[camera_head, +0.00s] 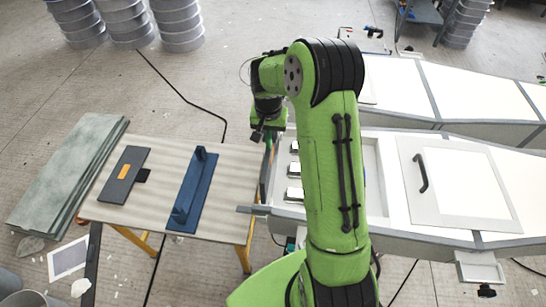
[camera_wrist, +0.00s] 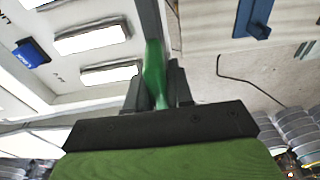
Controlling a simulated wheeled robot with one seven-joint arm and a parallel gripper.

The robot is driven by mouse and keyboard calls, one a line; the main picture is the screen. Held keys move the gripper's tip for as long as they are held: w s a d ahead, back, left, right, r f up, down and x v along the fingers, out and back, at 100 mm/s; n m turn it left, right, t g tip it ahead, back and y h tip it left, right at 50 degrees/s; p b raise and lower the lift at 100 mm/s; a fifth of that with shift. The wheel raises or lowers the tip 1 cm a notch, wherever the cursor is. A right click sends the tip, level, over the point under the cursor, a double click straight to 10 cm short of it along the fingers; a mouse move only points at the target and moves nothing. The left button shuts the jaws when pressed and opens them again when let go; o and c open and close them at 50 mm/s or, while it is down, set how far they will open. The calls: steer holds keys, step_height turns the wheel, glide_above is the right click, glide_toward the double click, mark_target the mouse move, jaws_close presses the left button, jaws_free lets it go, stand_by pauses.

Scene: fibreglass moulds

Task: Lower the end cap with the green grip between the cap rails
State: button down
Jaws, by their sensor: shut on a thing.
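My gripper (camera_head: 264,134) is shut on the green grip (camera_wrist: 154,76) of the end cap, which stands between the fingers in the wrist view. The end cap (camera_head: 265,172) shows as a thin dark plate, seen nearly edge-on, hanging upright below my gripper. It is at the left end of the near white mould (camera_head: 383,215), between the mould and the table. In the wrist view the cap (camera_wrist: 151,22) is a narrow grey strip beyond the grip. A grey bar (camera_head: 253,210) juts left from the mould's near corner, perhaps a cap rail. I cannot tell whether the cap touches any rail.
The table (camera_head: 235,180) on the left bears a blue angled part (camera_head: 200,187) and a dark plate with an orange grip (camera_head: 124,173). Several white blocks (camera_head: 294,195) sit inside the mould end. A panel with a black handle (camera_head: 420,172) lies further right.

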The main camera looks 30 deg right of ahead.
step_height(320, 180, down, 5)
steer(key=shift+w+d+f, duration=0.1)
steer(key=shift+w+f, duration=0.05)
steer(key=shift+f, duration=0.05)
